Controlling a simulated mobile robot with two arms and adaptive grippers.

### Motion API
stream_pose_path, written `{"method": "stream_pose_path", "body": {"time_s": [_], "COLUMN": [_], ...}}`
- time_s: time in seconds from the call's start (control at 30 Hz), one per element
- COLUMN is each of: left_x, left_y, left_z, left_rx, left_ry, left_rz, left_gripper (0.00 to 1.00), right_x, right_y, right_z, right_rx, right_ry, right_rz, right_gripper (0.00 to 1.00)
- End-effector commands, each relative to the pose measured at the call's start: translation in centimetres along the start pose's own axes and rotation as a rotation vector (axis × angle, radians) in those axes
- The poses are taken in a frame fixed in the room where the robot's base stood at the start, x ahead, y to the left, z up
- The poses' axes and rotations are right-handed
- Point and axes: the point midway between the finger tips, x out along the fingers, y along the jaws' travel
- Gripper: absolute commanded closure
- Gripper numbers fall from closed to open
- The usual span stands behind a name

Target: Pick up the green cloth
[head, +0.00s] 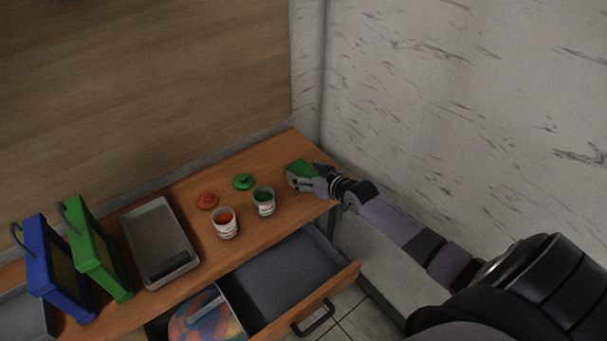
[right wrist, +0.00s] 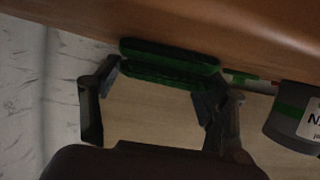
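The green cloth (head: 299,169) lies at the far right end of the wooden table, near the wall. It looks like a small folded green pad, and it also shows in the right wrist view (right wrist: 168,62) as stacked dark green layers. My right gripper (head: 305,176) is at the cloth, with its fingers spread to either side of it. In the right wrist view the fingers (right wrist: 158,88) stand wide apart, with the cloth at their tips. Whether a finger touches it I cannot tell. My left gripper is not in view.
On the table (head: 180,289) stand a green paint cup (head: 264,203), an orange paint cup (head: 226,225), green (head: 243,181) and orange (head: 207,200) lids, a grey tray (head: 157,231), and green (head: 97,250) and blue (head: 53,270) frames. An open drawer (head: 330,290) juts out below. A wall is close at right.

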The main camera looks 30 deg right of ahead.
Motion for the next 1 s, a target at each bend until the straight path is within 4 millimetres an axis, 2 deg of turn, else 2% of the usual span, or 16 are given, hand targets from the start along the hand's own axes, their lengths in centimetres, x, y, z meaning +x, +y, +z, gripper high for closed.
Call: {"method": "stream_pose_path", "body": {"time_s": [0.07,0.47,0.77,0.87,1.0], "left_x": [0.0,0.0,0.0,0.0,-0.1], "left_y": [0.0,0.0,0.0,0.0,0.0], "left_z": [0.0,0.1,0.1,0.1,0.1], "left_rx": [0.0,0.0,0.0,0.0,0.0], "left_ry": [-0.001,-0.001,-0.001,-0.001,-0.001], "left_rz": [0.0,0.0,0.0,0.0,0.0], "left_gripper": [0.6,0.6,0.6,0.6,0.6], "right_x": [0.0,0.0,-0.1,-0.3,-1.2], "right_y": [0.0,0.0,0.0,0.0,0.0], "right_z": [0.0,0.0,-0.3,-0.9,-2.8], "right_rx": [0.0,0.0,-0.001,-0.002,-0.002], "right_ry": [0.0,0.0,0.001,0.002,0.004], "right_rz": [0.0,0.0,0.0,0.0,0.0], "right_gripper": [0.4,0.66,0.66,0.66,0.66]}}
